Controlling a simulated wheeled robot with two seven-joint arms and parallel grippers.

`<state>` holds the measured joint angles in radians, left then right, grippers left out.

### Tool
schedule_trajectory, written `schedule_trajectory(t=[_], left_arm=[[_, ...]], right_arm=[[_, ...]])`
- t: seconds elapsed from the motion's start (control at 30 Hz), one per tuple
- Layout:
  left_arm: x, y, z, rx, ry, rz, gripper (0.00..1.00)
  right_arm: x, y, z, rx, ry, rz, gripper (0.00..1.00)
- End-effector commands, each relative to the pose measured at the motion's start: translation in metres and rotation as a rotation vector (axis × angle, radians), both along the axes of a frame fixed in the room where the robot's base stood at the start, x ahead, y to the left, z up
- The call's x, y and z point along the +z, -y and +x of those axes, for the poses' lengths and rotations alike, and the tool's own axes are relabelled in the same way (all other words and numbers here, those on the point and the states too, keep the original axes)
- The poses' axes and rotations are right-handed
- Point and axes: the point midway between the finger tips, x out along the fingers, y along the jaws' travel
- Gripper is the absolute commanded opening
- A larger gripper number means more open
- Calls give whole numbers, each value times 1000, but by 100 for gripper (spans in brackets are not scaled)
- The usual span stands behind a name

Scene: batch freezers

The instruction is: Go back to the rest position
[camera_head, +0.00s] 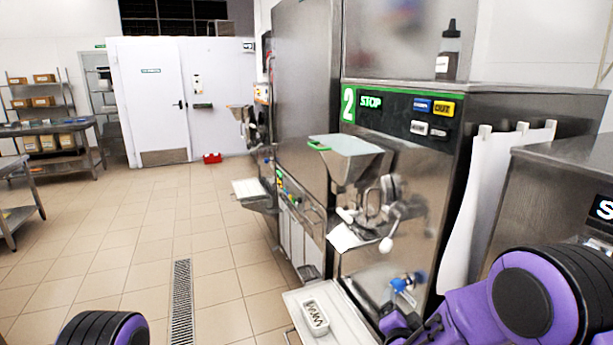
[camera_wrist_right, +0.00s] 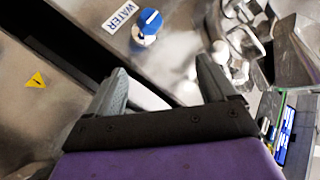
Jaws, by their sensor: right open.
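My right gripper (camera_wrist_right: 162,65) is open and empty in the right wrist view, its two grey fingers apart. Ahead of the fingers is a blue-and-white knob (camera_wrist_right: 147,24) beside a label reading WATER (camera_wrist_right: 120,17). In the head view my right arm comes in from the lower right, and the right gripper (camera_head: 408,326) shows partly at the bottom, just below the blue water knob (camera_head: 408,282) on the front of machine 2 (camera_head: 432,240). I see no contact with the knob. My left gripper is not in view; only a purple and black link of my left arm shows at the bottom left.
Machine 2 has a hopper (camera_head: 345,160), a white-knobbed lever (camera_head: 387,244) and a low shelf (camera_head: 345,325) holding a small metal tray (camera_head: 315,315). A bottle (camera_head: 448,52) stands on top. The tiled floor (camera_head: 110,240) at left is clear, with a drain grate (camera_head: 181,300).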

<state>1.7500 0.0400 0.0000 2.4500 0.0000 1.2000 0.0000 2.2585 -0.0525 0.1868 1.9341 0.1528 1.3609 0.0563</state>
Motion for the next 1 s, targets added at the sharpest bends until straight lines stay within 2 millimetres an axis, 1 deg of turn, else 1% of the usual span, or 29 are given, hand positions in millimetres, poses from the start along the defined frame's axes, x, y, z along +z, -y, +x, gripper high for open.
schedule_trajectory(t=[0.03,0.07,0.1,0.17,0.2,0.27,0.3,0.37,0.4,0.5,0.53,0.6,0.63,1.0], left_arm=[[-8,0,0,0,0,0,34],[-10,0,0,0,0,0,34],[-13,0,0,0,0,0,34],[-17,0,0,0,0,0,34],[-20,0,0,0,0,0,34],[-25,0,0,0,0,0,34],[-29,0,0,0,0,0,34],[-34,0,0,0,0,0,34],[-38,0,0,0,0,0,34],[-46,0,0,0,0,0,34],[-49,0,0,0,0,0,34],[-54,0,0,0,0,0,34],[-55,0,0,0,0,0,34],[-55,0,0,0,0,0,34]], right_arm=[[-45,6,-26,25,-113,-35,85],[-68,10,-42,43,-177,-56,85],[-96,14,-65,65,-262,-79,85],[-136,22,-102,98,-390,-110,85],[-161,26,-130,118,-475,-125,85],[-194,34,-173,147,-600,-144,85],[-214,39,-204,164,-683,-151,85],[-239,47,-251,182,-804,-156,85],[-253,52,-281,188,-878,-156,85],[-276,64,-346,186,-1027,-153,85],[-282,68,-360,181,-1061,-153,85],[-296,73,-384,172,-1117,-150,85],[-298,73,-388,170,-1127,-149,85],[-298,73,-388,170,-1127,-149,85]])
